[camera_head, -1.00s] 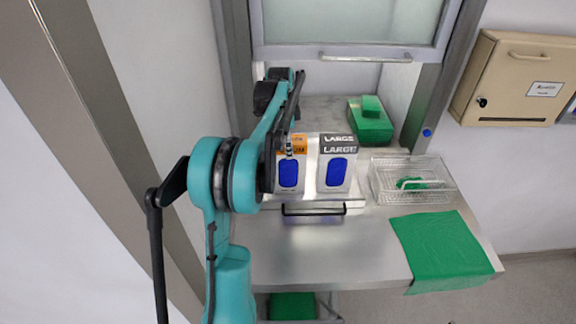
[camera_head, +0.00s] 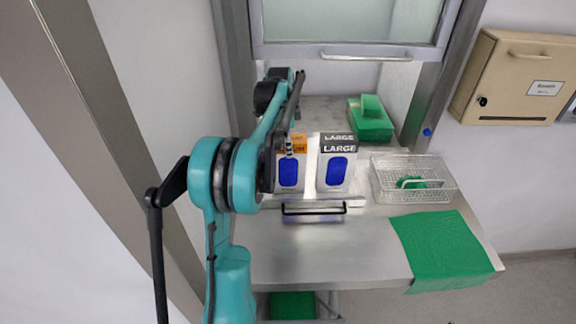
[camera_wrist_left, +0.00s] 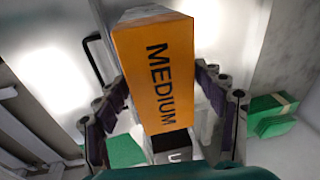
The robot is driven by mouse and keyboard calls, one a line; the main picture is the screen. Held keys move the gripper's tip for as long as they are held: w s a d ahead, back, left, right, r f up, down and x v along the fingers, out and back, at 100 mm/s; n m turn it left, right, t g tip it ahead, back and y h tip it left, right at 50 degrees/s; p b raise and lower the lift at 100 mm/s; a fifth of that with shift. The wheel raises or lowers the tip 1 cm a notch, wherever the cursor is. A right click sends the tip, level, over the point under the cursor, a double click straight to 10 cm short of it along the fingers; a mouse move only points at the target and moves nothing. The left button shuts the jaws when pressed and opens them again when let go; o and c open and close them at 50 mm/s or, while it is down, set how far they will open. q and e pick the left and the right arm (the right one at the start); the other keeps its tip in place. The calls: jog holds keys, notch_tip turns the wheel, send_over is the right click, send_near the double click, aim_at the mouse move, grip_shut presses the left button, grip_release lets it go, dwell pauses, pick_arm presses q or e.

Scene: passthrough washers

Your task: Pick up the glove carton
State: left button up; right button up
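The glove carton with an orange end marked MEDIUM (camera_wrist_left: 155,75) stands between my left gripper's two fingers (camera_wrist_left: 162,95) in the left wrist view. The fingers lie along its two sides, close to them; I cannot tell whether the pads press on it. In the head view this carton (camera_head: 290,175), white with a blue oval, stands upright and is partly covered by my left gripper (camera_head: 283,150). A carton marked LARGE (camera_head: 337,165), grey-topped with a blue oval, stands just right of it. My right gripper is not in view.
A wire basket (camera_head: 385,185) with a green item stands right of the cartons. Green packs (camera_head: 370,122) sit behind. A green cloth (camera_head: 440,250) hangs over the counter's front edge. A black handle (camera_head: 314,208) lies before the cartons. The counter (camera_head: 320,255) is clear in front.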

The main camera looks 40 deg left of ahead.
pick_arm(q)
grip_shut()
